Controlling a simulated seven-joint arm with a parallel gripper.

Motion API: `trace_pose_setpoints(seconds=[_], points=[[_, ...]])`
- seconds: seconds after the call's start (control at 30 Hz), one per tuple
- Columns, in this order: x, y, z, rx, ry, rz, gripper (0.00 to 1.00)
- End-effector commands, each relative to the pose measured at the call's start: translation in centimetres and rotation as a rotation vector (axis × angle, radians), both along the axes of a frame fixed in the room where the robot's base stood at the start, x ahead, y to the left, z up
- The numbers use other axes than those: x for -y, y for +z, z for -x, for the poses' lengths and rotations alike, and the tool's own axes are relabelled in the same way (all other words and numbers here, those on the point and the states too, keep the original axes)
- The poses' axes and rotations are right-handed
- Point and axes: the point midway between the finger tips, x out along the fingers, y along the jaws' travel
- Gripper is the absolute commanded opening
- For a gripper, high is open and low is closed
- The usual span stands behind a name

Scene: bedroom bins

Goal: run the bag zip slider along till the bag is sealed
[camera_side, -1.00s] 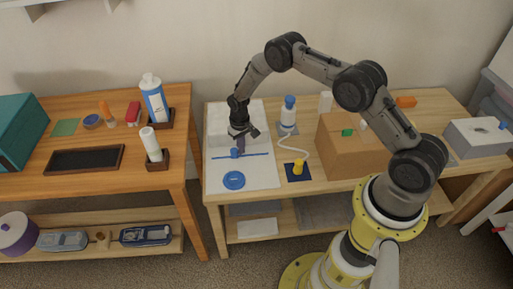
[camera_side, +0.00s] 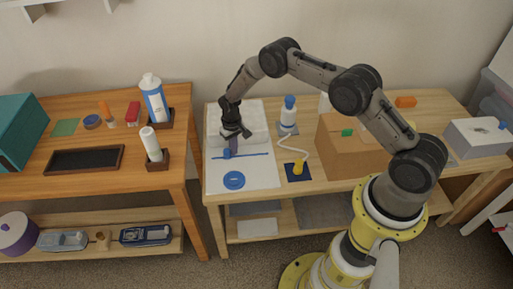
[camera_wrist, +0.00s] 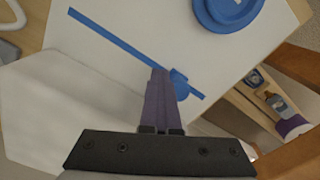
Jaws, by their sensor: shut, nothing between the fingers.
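The bag's zip is a thin blue strip (camera_side: 252,156) across a white board (camera_side: 260,178); it runs diagonally in the wrist view (camera_wrist: 110,37). The blue zip slider (camera_side: 227,154) sits on the strip near its left end; in the wrist view the slider (camera_wrist: 181,85) is near the strip's lower-right end. A pale, see-through bag (camera_wrist: 75,100) lies behind the strip. My gripper (camera_side: 232,149) points down with its purple fingers (camera_wrist: 160,90) shut and empty, right beside the slider. They look to touch it, though the exact contact is hard to tell.
A round blue disc (camera_side: 233,180) lies in front of the strip. A blue-capped bottle (camera_side: 288,112), a yellow piece on a dark blue pad (camera_side: 297,174) and a cardboard box (camera_side: 350,145) stand to the right. A wooden table (camera_side: 100,165) stands left, across a gap.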

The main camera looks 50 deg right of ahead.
Motion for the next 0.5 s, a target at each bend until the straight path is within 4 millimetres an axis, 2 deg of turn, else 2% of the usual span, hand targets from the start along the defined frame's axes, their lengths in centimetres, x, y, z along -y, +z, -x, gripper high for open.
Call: trace_pose_setpoints(seconds=[0.5], points=[[-1.05,-0.01,-1.02,0.001,0.0,-0.001,0.0]])
